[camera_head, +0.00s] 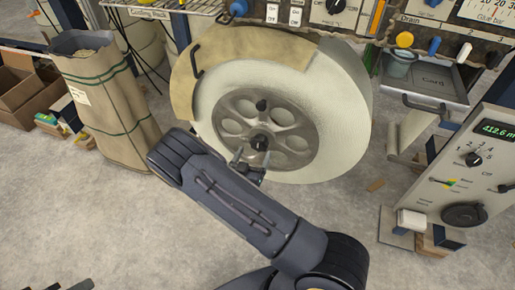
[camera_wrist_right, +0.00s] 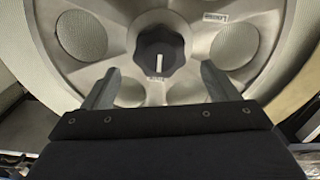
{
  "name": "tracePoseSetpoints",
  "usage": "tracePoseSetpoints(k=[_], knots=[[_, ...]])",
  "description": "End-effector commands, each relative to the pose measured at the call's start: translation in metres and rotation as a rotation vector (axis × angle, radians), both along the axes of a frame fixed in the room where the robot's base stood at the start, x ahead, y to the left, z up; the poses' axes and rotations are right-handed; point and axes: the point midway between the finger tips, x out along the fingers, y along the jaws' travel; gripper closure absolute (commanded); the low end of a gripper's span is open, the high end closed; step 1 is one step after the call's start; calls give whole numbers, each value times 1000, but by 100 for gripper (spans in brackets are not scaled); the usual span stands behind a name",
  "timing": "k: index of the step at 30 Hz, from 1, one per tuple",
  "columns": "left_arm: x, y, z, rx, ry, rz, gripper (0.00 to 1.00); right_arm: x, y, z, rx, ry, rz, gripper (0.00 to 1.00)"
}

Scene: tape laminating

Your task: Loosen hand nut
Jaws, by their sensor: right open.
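The black hand nut (camera_head: 260,142) sits at the hub of a large pale tape roll (camera_head: 345,105) on a grey spoked wheel (camera_head: 222,112). In the right wrist view the nut (camera_wrist_right: 160,52) is a lobed black knob with a white mark pointing down. My right gripper (camera_head: 252,158) is open just below and in front of the nut. Its two fingers (camera_wrist_right: 155,88) are spread to either side, below the knob, with nothing between them. Dark parts at the bottom left edge of the head view may be my left gripper (camera_head: 72,287), mostly cut off.
A brown paper sack (camera_head: 105,90) stands left of the roll. A grey control box (camera_head: 470,185) and a metal tray (camera_head: 435,85) are to the right. The floor at left is mostly clear.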

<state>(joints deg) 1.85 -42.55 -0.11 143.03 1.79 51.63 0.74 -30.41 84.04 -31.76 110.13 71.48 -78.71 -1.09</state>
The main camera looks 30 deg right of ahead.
Motion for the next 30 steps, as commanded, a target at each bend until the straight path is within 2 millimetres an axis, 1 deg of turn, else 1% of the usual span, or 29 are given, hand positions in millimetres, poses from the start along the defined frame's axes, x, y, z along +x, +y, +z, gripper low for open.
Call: tracePoseSetpoints(k=[1, 3, 9, 19, 20, 27, 30], knots=[[0, 0, -3, 0, 0, 0, 64, 6, -8, -1, 1, -3, -4, 19], [0, 0, -4, 0, 0, 0, 64, 13, -16, -1, 1, -2, -4, 19], [0, 0, -7, 0, 0, 0, 64, 27, -32, -1, 2, 0, -1, 19], [0, 0, -8, 0, 0, 0, 64, 31, -36, 0, 3, 1, 0, 19], [0, 0, -8, 0, 0, 0, 64, 30, -36, 0, 3, 1, 0, 22], [0, 0, -8, 0, 0, 0, 64, 30, -36, 0, 3, 1, 0, 53], [0, 0, -8, 0, 0, 0, 64, 30, -36, 0, 3, 1, 0, 64]])
